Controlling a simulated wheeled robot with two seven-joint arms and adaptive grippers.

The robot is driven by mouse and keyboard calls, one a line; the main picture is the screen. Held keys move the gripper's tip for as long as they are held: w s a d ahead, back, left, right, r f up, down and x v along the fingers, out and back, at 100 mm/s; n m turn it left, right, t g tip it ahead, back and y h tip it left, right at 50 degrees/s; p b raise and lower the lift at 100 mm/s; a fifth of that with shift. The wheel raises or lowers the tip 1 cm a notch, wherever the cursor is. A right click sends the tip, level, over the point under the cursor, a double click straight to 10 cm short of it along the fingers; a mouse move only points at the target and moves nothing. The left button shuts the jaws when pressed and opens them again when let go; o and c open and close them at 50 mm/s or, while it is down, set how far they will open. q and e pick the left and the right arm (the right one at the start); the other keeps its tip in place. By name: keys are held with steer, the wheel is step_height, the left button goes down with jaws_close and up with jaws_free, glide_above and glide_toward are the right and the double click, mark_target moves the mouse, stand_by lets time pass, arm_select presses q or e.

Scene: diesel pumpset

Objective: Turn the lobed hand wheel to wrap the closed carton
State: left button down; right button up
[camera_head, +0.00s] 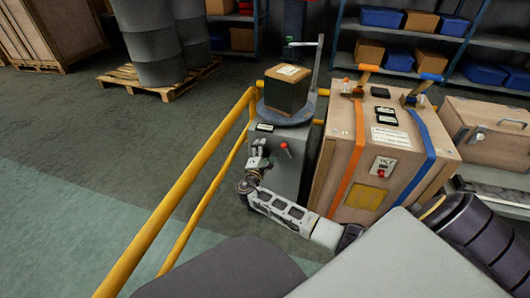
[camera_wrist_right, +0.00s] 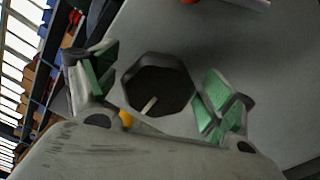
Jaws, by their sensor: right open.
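The closed carton (camera_head: 288,88), dark-sided with a tan top and a label, sits on a round grey turntable (camera_head: 285,117) on top of a grey machine cabinet (camera_head: 293,170). The dark lobed hand wheel (camera_wrist_right: 157,80), with a pale pointer mark, is on the cabinet's face. In the wrist view it lies between the green-padded fingers of my right gripper (camera_wrist_right: 157,92). That gripper is open, with a gap on each side of the wheel. In the head view my right gripper (camera_head: 257,156) is at the cabinet's front left and hides the wheel. My left gripper is not in view.
A red-tipped lever (camera_head: 284,150) is close right of my gripper. Yellow rails (camera_head: 190,185) run along the left. A strapped wooden crate (camera_head: 345,160) stands close on the right. Drums (camera_head: 150,45) and shelves are behind. The floor at left is clear.

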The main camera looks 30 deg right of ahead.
steer(key=v, duration=1.1)
steer(key=shift+s+a, duration=0.2)
steer(key=shift+a, duration=0.1)
stand_by(0.9)
